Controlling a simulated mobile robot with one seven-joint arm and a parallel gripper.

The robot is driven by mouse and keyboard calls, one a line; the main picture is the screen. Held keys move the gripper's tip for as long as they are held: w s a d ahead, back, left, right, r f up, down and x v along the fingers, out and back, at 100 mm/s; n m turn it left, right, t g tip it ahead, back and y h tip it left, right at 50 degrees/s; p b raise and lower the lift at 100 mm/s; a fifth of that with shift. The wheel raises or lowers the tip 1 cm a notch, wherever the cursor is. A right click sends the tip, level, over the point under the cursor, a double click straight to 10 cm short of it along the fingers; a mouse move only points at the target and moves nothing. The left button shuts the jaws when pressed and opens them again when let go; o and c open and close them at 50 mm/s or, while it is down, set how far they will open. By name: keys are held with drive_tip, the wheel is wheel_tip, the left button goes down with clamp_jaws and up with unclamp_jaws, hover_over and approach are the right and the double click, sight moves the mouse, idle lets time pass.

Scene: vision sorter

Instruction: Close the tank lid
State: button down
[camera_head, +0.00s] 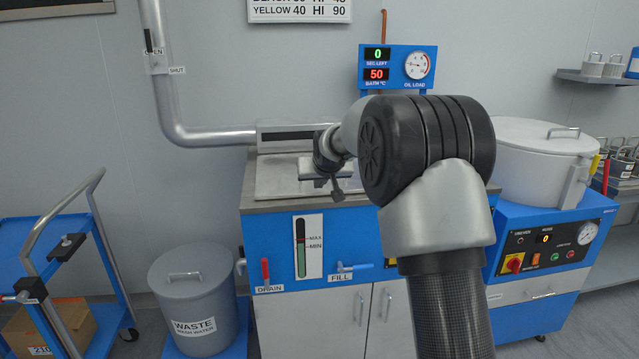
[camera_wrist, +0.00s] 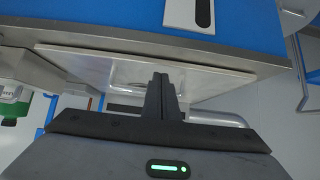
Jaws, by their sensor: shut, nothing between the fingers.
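The tank (camera_head: 330,235) is a blue cabinet with a steel top, in the middle of the head view. Its lid (camera_head: 280,178) is a flat grey metal plate lying over the steel top, partly hidden by my arm. In the wrist view the lid (camera_wrist: 215,82) appears as a pale plate along the tank's steel edge (camera_wrist: 200,50). My gripper (camera_head: 337,192) is over the right part of the lid, fingers together and empty. In the wrist view the fingertips (camera_wrist: 161,78) overlap the plate. Whether they touch it is unclear, and a handle there is mostly hidden.
A display post (camera_head: 397,68) and a large pipe (camera_head: 165,90) stand behind. A lidded white vessel (camera_head: 540,160) is right; a waste bin (camera_head: 195,300) and blue cart (camera_head: 60,250) are left.

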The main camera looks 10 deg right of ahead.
wheel_tip(320, 180, up, 5)
drive_tip(key=p, duration=0.3)
drive_tip(key=s+f, duration=0.4)
drive_tip(key=s, duration=0.5)
drive_tip(key=s+r+g, duration=0.1)
drive_tip(key=s+r, duration=0.2)
drive_tip(key=s, duration=0.5)
drive_tip(key=s+r+g, duration=0.1)
drive_tip(key=s+r, duration=0.2)
drive_tip(key=s, duration=0.5)
drive_tip(key=s+f+g, duration=0.1)
drive_tip(key=s+g, duration=0.1)
drive_tip(key=s, duration=2.2)
wheel_tip(320, 180, up, 22)
drive_tip(key=p, duration=2.2)
drive_tip(key=shift+s+d, duration=0.2)
drive_tip(key=shift+d, duration=0.2)
drive_tip(key=shift+f, duration=0.1)
drive_tip(key=shift+d, duration=0.1)
